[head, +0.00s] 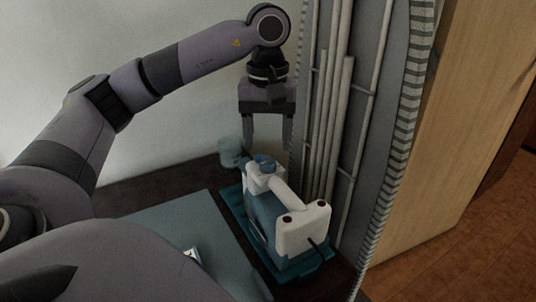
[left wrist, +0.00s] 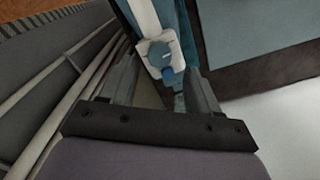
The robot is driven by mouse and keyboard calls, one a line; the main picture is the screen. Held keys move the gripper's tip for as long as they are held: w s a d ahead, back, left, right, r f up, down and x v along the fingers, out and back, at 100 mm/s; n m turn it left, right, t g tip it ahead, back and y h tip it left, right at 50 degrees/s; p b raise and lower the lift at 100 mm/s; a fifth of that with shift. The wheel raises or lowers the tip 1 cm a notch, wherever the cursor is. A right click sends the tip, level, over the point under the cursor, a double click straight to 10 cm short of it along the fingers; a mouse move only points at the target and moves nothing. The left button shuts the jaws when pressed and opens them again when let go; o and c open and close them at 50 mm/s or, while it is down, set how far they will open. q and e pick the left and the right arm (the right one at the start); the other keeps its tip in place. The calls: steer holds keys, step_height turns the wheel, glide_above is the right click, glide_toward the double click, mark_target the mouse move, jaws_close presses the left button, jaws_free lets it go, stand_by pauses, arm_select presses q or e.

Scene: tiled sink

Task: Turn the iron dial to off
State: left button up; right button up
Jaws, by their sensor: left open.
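The iron (head: 298,228), white and blue, stands on a teal tray (head: 318,268), its white handle running along the top. A round blue dial (head: 264,160) is at its far upper end. The dial also shows in the left wrist view (left wrist: 160,53), on the white body just beyond the fingertips. My left gripper (head: 268,143) points down over that end, its two fingers spread apart and nothing held between them. In the left wrist view the left gripper (left wrist: 158,68) has one finger on each side of the dial area. Contact cannot be told. My right gripper is not in view.
A folded metal rack with pale bars (head: 345,130) stands close to the right of the iron and gripper. A small blue-grey cup-like object (head: 231,152) sits behind the iron. A blue-grey flat surface (head: 180,225) lies to the left. A pale wall is behind.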

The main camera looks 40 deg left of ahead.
mark_target(268, 161)
arm_select(q)
steer(key=shift+f, duration=2.3)
steer(key=c, duration=1.1)
steer(key=shift+o, duration=0.3)
steer(key=shift+n, duration=0.3)
steer(key=n+p, duration=0.1)
steer(key=n, duration=0.4)
steer(key=n+p, duration=0.1)
steer(key=n, duration=0.4)
steer(key=shift+w, duration=0.1)
